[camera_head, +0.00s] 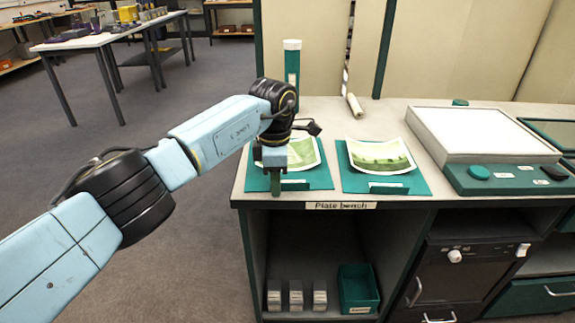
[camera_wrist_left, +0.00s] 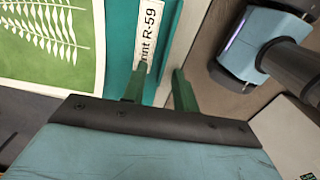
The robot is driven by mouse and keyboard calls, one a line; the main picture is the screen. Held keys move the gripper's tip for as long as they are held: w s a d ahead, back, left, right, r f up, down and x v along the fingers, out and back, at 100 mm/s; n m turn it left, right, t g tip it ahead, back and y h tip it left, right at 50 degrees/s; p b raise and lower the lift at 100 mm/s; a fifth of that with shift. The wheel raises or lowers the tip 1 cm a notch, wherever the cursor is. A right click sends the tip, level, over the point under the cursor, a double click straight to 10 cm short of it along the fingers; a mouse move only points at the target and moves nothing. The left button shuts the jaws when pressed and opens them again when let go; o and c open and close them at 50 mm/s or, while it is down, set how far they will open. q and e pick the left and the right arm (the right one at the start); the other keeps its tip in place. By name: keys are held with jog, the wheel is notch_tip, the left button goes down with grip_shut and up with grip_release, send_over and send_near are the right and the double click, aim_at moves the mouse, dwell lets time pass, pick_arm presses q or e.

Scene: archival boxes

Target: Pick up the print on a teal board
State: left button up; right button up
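A green and white print (camera_head: 305,153) with slightly curled edges lies on a teal board (camera_head: 319,180) at the left of the bench. In the left wrist view the print (camera_wrist_left: 45,60) shows white fern leaves, and the board's label (camera_wrist_left: 147,35) partly reads "R-59". My left gripper (camera_head: 277,186) points down at the board's front edge. Its two green fingers (camera_wrist_left: 160,78) stand apart, close to the label and edge, with nothing visibly clamped; contact is unclear. A second print (camera_head: 380,155) lies on another teal board (camera_head: 420,186) to the right. My right gripper is not visible.
A white-topped device (camera_head: 480,130) stands right of the second board. A teal tube (camera_head: 292,65) with a white cap stands behind the left print. A teal bin (camera_head: 358,287) and small grey boxes sit on the shelf below. The bench front edge is close.

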pick_arm(q)
grip_shut()
dwell(0.5)
